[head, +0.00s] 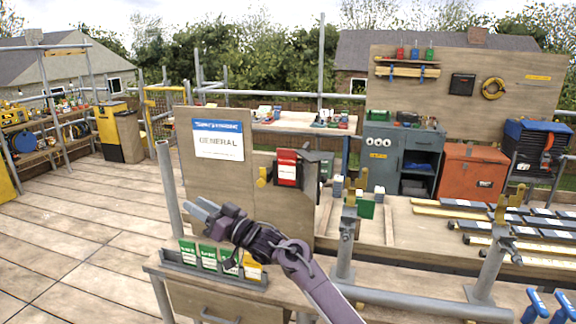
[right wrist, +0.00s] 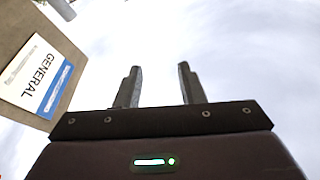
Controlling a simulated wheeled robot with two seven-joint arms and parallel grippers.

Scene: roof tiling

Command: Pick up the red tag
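A red tag (head: 287,168) with a white label area hangs upright on the lower wooden board in the head view. A yellow fitting (head: 263,177) sticks out just left of it. My right gripper (head: 199,212) is in front of the board, to the left of the red tag and lower in the picture, apart from it. The right wrist view shows its two fingers (right wrist: 158,86) spread with nothing between them. The red tag does not show in that view. My left gripper is in neither view.
A tray (head: 180,266) holding green and yellow tags stands on the bench below my right gripper. The taller board carries a "GENERAL" sign (head: 218,139), also in the right wrist view (right wrist: 38,75). Grey pipes and a post (head: 168,190) stand nearby.

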